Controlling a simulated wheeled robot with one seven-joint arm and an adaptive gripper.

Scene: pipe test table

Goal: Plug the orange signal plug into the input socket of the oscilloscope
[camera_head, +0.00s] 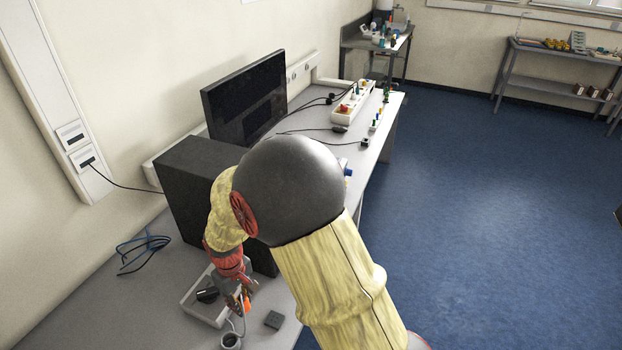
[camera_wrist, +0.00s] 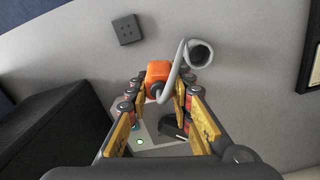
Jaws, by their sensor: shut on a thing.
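The orange signal plug (camera_wrist: 158,72) is between the fingertips of my gripper (camera_wrist: 160,88), which is shut on it. A grey cable curves from the plug to a round grey ring (camera_wrist: 201,53) on the table. In the head view the orange plug (camera_head: 247,303) shows small at the tip of my gripper (camera_head: 239,302), over the table near the ring (camera_head: 230,341). A pale box-like unit (camera_head: 197,306) with a black part lies just left of my gripper. In the wrist view this unit (camera_wrist: 150,140) shows green lights between the fingers. I cannot make out the oscilloscope's input socket.
A large dark box (camera_head: 183,172) stands behind my gripper, with a monitor (camera_head: 245,97) beyond it. A small dark square block (camera_head: 274,320) lies right of the gripper. Blue and black cables (camera_head: 143,247) lie at the left. My arm hides part of the table.

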